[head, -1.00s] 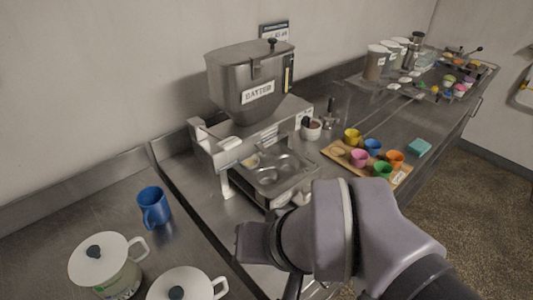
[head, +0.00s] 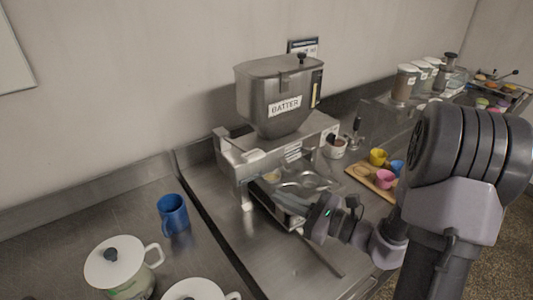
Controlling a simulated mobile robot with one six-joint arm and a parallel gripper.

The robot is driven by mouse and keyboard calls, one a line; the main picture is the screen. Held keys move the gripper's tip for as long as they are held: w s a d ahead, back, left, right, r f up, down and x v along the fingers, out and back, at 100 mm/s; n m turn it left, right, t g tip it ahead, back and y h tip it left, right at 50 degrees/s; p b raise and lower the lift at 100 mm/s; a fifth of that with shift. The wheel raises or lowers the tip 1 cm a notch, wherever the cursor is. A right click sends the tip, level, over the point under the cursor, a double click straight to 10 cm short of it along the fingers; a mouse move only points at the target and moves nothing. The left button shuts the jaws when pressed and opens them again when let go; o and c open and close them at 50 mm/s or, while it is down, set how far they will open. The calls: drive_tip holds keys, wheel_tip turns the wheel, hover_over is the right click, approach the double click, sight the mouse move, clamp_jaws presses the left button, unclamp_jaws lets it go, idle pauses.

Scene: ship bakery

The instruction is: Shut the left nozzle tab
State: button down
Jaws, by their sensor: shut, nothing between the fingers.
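The batter machine has a grey hopper (head: 280,95) labelled BATTER on a pale metal frame (head: 245,160). Small pale parts show along the frame's front below the hopper. The left nozzle tab is too small to pick out among them, and I cannot tell its position. Below the frame is a tray with round cups (head: 308,181). My arm reaches in from the right. My gripper (head: 283,201) points left, low in front of the machine and over the tray's near side. It looks shut and empty, though its fingertips are hard to make out. I cannot tell whether it touches anything.
A blue mug (head: 173,214) and a white-lidded pot (head: 118,266) stand on the left counter, with another white lid (head: 194,290) at the bottom edge. Coloured cups, including a pink one (head: 385,179), sit on a board at right.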

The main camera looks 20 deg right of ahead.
sight(285, 164)
drive_tip(key=w+d+f+m+t+h, duration=0.1)
drive_tip(key=d+f+m+t+h, duration=0.3)
drive_tip(key=d, duration=0.6)
drive_tip(key=shift+w+f+m+h, duration=0.15)
drive_tip(key=shift+f+m+h, duration=0.25)
drive_tip(key=shift+m+h, duration=0.55)
drive_tip(key=b+x, duration=0.1)
drive_tip(key=x, duration=0.9)
drive_tip(key=shift+a+r, duration=0.1)
drive_tip(key=shift+r, duration=0.1)
drive_tip(key=shift+r+p, duration=0.15)
drive_tip(key=shift+p, duration=0.5)
drive_tip(key=shift+g+p, duration=0.3)
drive_tip(key=shift+p, duration=0.25)
drive_tip(key=shift+s+r+p, duration=0.2)
drive_tip(key=shift+p, duration=0.6)
